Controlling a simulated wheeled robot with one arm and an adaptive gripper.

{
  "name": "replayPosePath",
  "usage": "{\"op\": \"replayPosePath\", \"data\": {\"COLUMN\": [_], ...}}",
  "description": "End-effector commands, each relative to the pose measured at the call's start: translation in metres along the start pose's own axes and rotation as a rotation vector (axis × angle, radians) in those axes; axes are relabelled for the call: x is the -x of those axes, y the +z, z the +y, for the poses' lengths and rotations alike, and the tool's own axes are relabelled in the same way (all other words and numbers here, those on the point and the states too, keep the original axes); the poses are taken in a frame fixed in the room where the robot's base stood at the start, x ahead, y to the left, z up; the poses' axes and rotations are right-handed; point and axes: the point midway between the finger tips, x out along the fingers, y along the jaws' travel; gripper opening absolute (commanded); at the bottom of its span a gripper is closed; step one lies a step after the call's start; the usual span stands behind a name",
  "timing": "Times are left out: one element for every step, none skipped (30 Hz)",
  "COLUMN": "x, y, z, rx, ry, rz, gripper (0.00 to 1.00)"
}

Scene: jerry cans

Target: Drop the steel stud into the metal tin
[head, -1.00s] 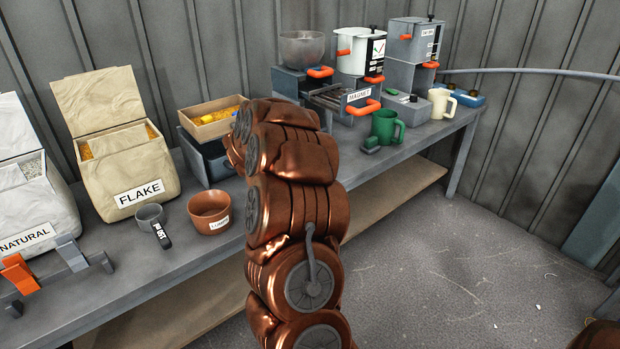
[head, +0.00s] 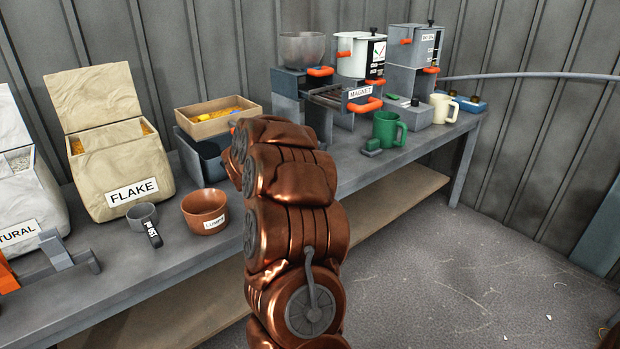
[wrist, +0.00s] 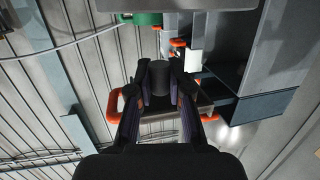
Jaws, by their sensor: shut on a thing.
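My gripper (wrist: 162,78) shows in the wrist view with both fingers closed around a dark grey cylindrical piece (wrist: 159,72), which looks like the steel stud. In the head view my arm hides the gripper and the piece. No tin is clearly marked as such. A small grey cup (head: 142,215) with a black labelled handle stands at the bench's front left and may be the metal tin; I cannot tell. Beyond the fingers in the wrist view is a dark tray with orange handles (wrist: 116,104).
On the bench (head: 190,250) stand a FLAKE bag (head: 135,187), a copper bowl (head: 205,212), a wooden box (head: 205,127), a MAGNET unit (head: 360,93), a metal bowl (head: 303,48), a white pot (head: 352,55), a green mug (head: 386,128) and a cream mug (head: 441,108).

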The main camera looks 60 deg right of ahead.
Motion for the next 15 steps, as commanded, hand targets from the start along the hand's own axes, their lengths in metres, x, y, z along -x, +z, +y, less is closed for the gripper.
{"op": "replayPosePath", "data": {"x": [0.0,0.0,0.0,0.0,0.0,0.0,0.0,0.0,0.0,0.0,0.0,0.0,0.0,0.0,0.0], "y": [-0.0002,-0.0002,-0.0001,-0.0001,-0.0001,-0.0001,-0.0001,0.0,0.0,0.0,-0.0001,-0.0001,0.0,0.0,0.0], "z": [0.0,0.0,0.0,0.0,0.0,0.0,0.0,0.0,0.0,0.0001,0.0,0.0,0.0001,0.0001,0.0], "rx": [0.0,0.0,0.0,0.0,0.0,0.0,0.0,0.0,0.0,0.0,0.0,0.0,0.0,0.0,0.0], "ry": [0.0,0.0,0.0,0.0,0.0,0.0,0.0,0.0,0.0,0.0,0.0,0.0,0.0,0.0,0.0], "rz": [0.0,0.0,0.0,0.0,0.0,0.0,0.0,0.0,0.0,0.0,0.0,0.0,0.0,0.0,0.0], "gripper": [0.21,0.25,0.29,0.32,0.35,0.39,0.42,0.45,0.48,0.48,0.48,0.48,0.48,0.48,0.48]}}
